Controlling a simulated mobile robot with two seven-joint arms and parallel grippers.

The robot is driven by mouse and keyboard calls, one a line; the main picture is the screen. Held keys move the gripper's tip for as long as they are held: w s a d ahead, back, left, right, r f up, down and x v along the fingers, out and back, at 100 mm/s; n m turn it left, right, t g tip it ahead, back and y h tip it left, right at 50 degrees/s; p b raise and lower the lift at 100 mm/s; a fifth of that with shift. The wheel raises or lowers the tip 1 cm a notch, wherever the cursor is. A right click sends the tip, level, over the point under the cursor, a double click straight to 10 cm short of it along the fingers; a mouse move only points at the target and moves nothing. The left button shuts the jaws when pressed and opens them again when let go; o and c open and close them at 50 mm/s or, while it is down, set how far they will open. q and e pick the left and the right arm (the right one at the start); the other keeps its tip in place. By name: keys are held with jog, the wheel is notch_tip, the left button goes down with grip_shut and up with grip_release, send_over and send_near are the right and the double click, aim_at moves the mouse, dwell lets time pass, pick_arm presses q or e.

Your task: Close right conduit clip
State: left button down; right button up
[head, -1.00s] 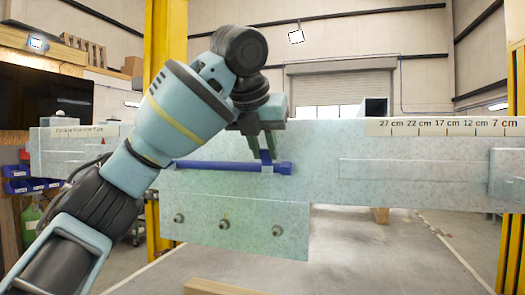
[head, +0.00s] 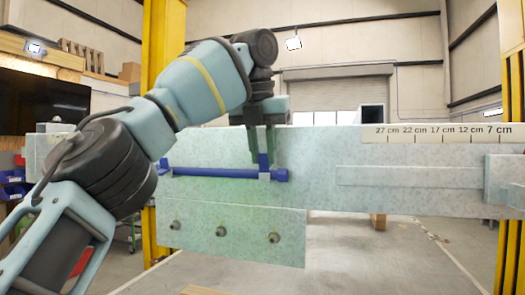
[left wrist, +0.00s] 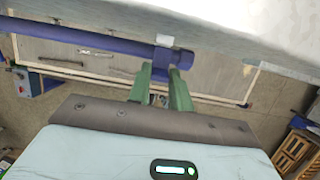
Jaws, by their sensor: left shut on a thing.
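A blue conduit (head: 215,172) lies level along the face of the grey speckled beam, with a blue end piece at its right end. The right conduit clip (head: 263,161) is near that end; its blue upper part stands up between my fingers, with a pale piece below it at the conduit. My left gripper (head: 262,151) reaches down from above and is shut on the clip's upper part. In the left wrist view, the two green fingers (left wrist: 160,90) stand on either side of the clip (left wrist: 161,66). The left clip (head: 164,166) stands partly beside my arm. My right gripper is out of view.
The beam (head: 340,150) spans the view, with a centimetre scale (head: 440,134) at upper right. A lower plate with several bolts (head: 224,233) hangs under the conduit. Yellow posts stand behind at left and at the right edge.

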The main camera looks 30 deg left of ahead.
pick_arm(q)
jog(key=shift+w+f+g, duration=0.2)
jog(key=shift+f+g, duration=0.1)
jog(key=shift+g, duration=0.2)
dwell(0.4)
jog(key=c, duration=1.3)
grip_release()
jog(key=shift+o, duration=0.2)
jog(key=shift+r, duration=0.15)
jog(key=shift+s+d+r, duration=0.1)
jog(key=shift+s+r, duration=0.05)
